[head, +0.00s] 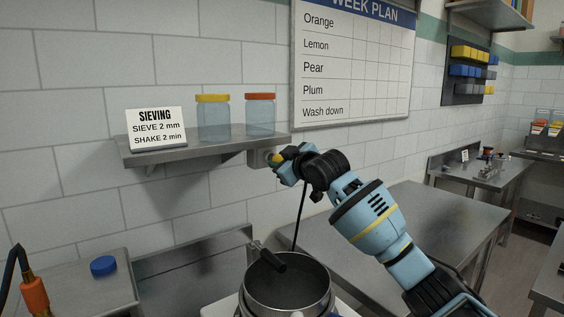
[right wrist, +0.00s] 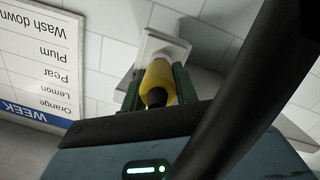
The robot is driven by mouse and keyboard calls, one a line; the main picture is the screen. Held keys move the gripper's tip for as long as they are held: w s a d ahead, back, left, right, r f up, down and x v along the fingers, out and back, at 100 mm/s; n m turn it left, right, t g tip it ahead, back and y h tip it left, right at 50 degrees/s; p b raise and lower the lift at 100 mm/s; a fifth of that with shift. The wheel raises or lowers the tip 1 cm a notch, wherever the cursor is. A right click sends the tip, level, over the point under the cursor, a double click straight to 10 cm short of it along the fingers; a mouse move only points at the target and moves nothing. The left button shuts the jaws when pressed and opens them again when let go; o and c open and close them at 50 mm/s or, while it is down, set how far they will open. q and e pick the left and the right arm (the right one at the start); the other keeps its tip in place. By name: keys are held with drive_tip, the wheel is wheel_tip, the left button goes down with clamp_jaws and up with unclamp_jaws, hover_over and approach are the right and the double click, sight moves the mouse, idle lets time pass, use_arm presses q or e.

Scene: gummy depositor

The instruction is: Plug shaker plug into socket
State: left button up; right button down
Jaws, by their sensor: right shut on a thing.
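The yellow shaker plug (right wrist: 158,78) is between the two fingers of my right gripper (head: 280,161), which is shut on it. The pale socket (right wrist: 165,45) is on the wall directly in front of the plug; in the head view the socket (head: 258,158) shows just left of the gripper, below the shelf end. The plug's front overlaps the socket plate, and I cannot tell whether its pins are in. A black cord (head: 299,215) hangs from the gripper towards the round metal shaker pan (head: 287,290). My left gripper is not in view.
A metal shelf (head: 205,150) with two jars and a sieving sign is above and left of the socket. Steel tables (head: 410,225) stand below and right. A blue lid (head: 103,266) and an orange fitting (head: 35,296) are at lower left.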

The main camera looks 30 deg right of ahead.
drive_tip(key=shift+w+a, duration=0.1)
drive_tip(key=shift+w, duration=0.8)
drive_tip(key=c, duration=1)
unclamp_jaws()
drive_tip(key=shift+s+r, duration=0.1)
drive_tip(key=shift+s, duration=0.45)
drive_tip(key=s, duration=0.6)
drive_tip(key=shift+s+r, duration=0.35)
drive_tip(key=shift+r, duration=0.05)
